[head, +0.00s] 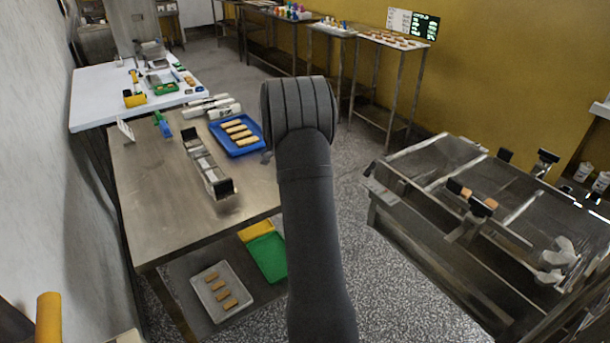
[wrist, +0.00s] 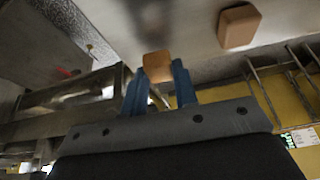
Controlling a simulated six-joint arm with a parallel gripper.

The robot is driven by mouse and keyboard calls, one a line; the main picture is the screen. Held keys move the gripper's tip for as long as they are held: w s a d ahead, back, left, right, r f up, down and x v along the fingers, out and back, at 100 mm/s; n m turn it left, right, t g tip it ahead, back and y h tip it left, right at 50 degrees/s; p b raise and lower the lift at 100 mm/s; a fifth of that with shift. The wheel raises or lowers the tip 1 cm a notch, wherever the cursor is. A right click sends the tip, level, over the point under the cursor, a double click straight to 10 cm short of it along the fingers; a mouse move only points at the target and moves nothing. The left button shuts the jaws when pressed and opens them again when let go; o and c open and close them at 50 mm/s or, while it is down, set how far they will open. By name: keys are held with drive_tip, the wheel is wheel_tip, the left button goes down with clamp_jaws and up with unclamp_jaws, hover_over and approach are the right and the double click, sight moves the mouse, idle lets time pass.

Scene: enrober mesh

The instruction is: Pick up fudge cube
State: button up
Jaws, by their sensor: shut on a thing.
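My gripper (wrist: 157,84) shows in the wrist view with two blue fingers shut on a tan fudge cube (wrist: 158,66) at their tips. A second brown fudge cube (wrist: 240,27) is apart from the fingers, up and to the right, against a pale surface. In the head view my dark arm fills the middle, and I cannot make out the gripper's fingers there. Small brown pieces (head: 491,203) show beside dark parts on the metal mesh machine (head: 400,178) at the right. I cannot tell whether they are the same cubes.
A steel table (head: 165,225) at the left holds a blue tray (head: 258,147) of bars and a narrow metal device (head: 207,165). A grey tray (head: 208,304) of bars sits on the lower shelf. A white table (head: 100,92) stands behind. Speckled floor lies between table and machine.

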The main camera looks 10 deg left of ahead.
drive_tip(key=r, duration=0.3)
drive_tip(key=shift+d, duration=0.25)
drive_tip(key=s+d+r, duration=0.3)
drive_tip(key=d+r, duration=0.3)
drive_tip(key=d, duration=0.5)
drive_tip(key=shift+s+r, duration=0.15)
drive_tip(key=shift+r, duration=0.15)
